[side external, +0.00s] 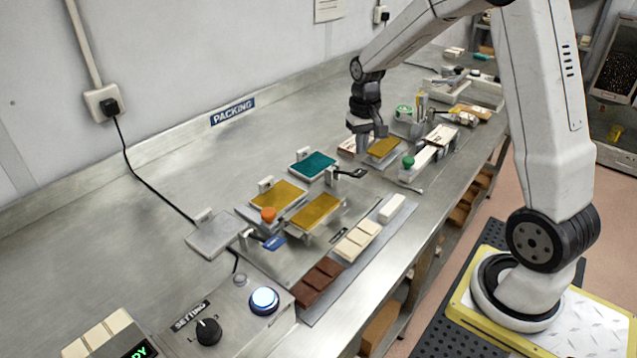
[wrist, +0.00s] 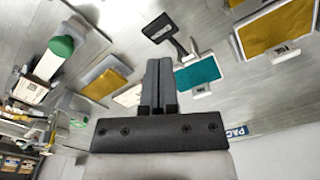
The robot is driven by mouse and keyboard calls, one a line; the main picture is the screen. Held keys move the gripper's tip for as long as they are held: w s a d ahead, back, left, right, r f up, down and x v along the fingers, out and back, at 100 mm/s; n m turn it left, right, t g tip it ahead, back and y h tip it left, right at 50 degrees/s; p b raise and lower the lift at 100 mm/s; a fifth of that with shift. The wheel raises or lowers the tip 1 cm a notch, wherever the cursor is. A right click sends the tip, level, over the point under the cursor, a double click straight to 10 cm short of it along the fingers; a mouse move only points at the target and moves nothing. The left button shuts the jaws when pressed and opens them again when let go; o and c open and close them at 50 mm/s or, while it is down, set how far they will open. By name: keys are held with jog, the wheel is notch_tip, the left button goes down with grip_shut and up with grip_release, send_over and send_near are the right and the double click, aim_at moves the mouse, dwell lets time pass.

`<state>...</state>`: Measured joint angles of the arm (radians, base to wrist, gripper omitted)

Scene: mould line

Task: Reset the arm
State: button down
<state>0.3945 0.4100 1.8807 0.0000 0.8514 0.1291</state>
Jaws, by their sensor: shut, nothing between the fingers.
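My gripper (side external: 367,136) hangs over the metal bench in the side external view, beside a tray with a yellow surface (side external: 383,147). In the wrist view my gripper (wrist: 159,65) points away from the camera, its fingers together with nothing between them. The yellow-topped tray (wrist: 105,78) lies to its left in that view, and a teal-topped plate (wrist: 197,73) lies to its right. The teal plate (side external: 313,165) also shows in the side external view, with a dark-handled piece (side external: 347,173) beside it.
Yellow plates (side external: 278,195) stand near an orange knob (side external: 268,215). A green-topped white device (side external: 408,163) stands right of my gripper. White blocks (side external: 357,240) and brown blocks (side external: 318,281) lie along the front edge.

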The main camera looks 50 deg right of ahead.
jog(key=s+a+n+t, duration=0.1)
jog(key=s+a+n, duration=0.1)
jog(key=a, duration=0.3)
jog(key=s+a+f+n, duration=0.1)
jog(key=s+a+n, duration=0.1)
jog(key=s+a, duration=0.3)
jog(key=s+a+f+n+t, duration=0.1)
jog(key=s+a+n, duration=0.1)
jog(key=s+a, duration=0.2)
jog(key=shift+s+a+f+t, duration=0.1)
jog(key=shift+s+a+t, duration=0.05)
jog(key=shift+a, duration=0.5)
jog(key=shift+s+a+f+t, duration=0.1)
jog(key=shift+a+t, duration=0.05)
jog(key=shift+a, duration=0.45)
